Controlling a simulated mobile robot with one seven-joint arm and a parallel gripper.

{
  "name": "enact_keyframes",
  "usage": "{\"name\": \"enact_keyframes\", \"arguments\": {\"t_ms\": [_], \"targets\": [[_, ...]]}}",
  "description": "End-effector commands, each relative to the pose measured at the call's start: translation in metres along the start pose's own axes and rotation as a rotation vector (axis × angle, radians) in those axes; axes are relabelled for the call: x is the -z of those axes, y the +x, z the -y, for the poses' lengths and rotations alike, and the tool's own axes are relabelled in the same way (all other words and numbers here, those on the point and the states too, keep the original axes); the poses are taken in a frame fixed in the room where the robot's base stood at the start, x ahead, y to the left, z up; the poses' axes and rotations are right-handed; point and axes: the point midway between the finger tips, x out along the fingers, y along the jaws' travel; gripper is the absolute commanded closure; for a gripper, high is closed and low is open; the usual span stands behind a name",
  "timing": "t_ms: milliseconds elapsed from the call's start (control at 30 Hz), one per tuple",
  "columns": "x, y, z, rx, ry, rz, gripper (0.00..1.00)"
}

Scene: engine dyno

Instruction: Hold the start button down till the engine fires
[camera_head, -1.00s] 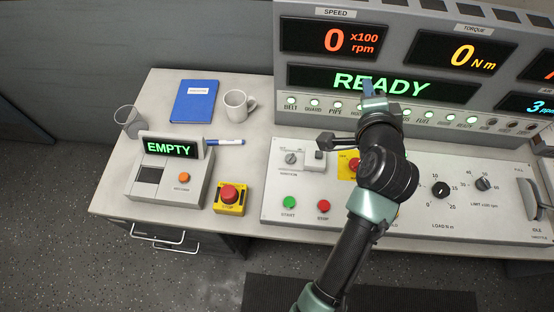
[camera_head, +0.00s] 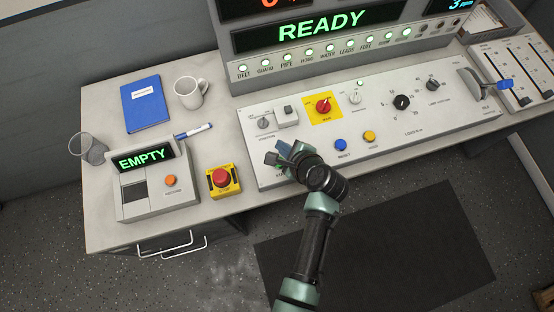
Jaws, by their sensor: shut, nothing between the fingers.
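The grey control panel (camera_head: 440,115) lies on the desk in the head view. My gripper (camera_head: 274,160) is shut and empty over the panel's lower left part, where the start button is. The gripper hides the green start button, with only a bit of lettering showing beside it. I cannot tell whether the gripper touches the button. The red stop button is also hidden behind my gripper and wrist. The green display (camera_head: 323,32) reads READY. The speed display (camera_head: 266,5) is mostly cut off at the top edge.
A red emergency button (camera_head: 220,177) on a yellow box and a unit reading EMPTY (camera_head: 142,158) stand left of the panel.

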Motion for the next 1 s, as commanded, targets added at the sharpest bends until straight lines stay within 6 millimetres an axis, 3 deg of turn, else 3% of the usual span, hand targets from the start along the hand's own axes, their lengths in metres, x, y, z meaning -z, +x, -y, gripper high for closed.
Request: {"name": "enact_keyframes", "arguments": {"t_ms": [367, 1000], "targets": [[0.005, 0.007, -0.005, 0.002, -0.004, -0.001, 1.00], [0.043, 0.059, -0.042, 0.003, -0.004, 0.000, 1.00]]}}
